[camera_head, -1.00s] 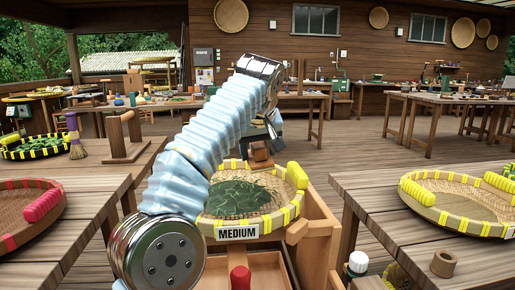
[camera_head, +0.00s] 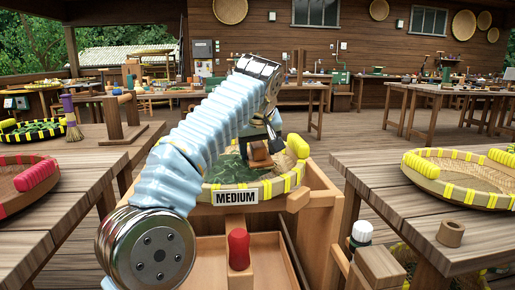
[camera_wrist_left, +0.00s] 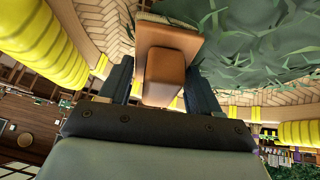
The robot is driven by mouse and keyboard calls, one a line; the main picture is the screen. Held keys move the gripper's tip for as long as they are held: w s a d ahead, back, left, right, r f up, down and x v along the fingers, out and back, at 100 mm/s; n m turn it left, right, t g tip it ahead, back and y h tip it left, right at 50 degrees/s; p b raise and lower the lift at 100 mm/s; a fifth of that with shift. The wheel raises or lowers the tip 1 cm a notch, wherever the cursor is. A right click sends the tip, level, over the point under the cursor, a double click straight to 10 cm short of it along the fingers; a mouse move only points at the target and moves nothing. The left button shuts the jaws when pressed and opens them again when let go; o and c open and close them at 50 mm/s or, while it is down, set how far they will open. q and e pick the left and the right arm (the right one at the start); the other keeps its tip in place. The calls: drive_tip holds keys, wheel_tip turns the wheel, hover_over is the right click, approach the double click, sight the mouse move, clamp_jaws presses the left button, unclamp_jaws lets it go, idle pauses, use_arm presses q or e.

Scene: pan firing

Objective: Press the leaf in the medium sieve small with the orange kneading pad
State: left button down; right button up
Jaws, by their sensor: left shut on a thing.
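The medium sieve (camera_head: 211,191), round with a yellow-banded rim and a "MEDIUM" label, rests on a wooden frame in front of me. Green leaf (camera_head: 227,172) lies inside it; leaf also fills the upper right of the left wrist view (camera_wrist_left: 265,50). My left gripper (camera_head: 262,138) is shut on the orange-brown kneading pad (camera_head: 258,155), by its block-shaped grip (camera_wrist_left: 172,76). The pad is over or in the sieve, at the leaf's edge beside bare mesh. I cannot tell whether it touches the leaf. My arm hides part of the sieve. My right gripper is not in view.
A red-banded sieve (camera_head: 12,190) stands on the left table, another yellow-banded sieve (camera_head: 455,192) on the right table. A red knob (camera_head: 238,248) is below the medium sieve. A white-capped bottle (camera_head: 361,234) and a brown ring (camera_head: 450,233) are at right.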

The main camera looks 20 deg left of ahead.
use_arm(q)
drive_tip(key=shift+f+b, duration=0.65)
drive_tip(key=shift+f, duration=0.15)
drive_tip(key=shift+a, duration=1.25)
drive_tip(key=shift+p, duration=0.3)
drive_tip(key=shift+a+r+p, duration=0.1)
drive_tip(key=shift+a+p, duration=0.3)
drive_tip(key=shift+a, duration=0.9)
drive_tip(key=shift+a, duration=1.15)
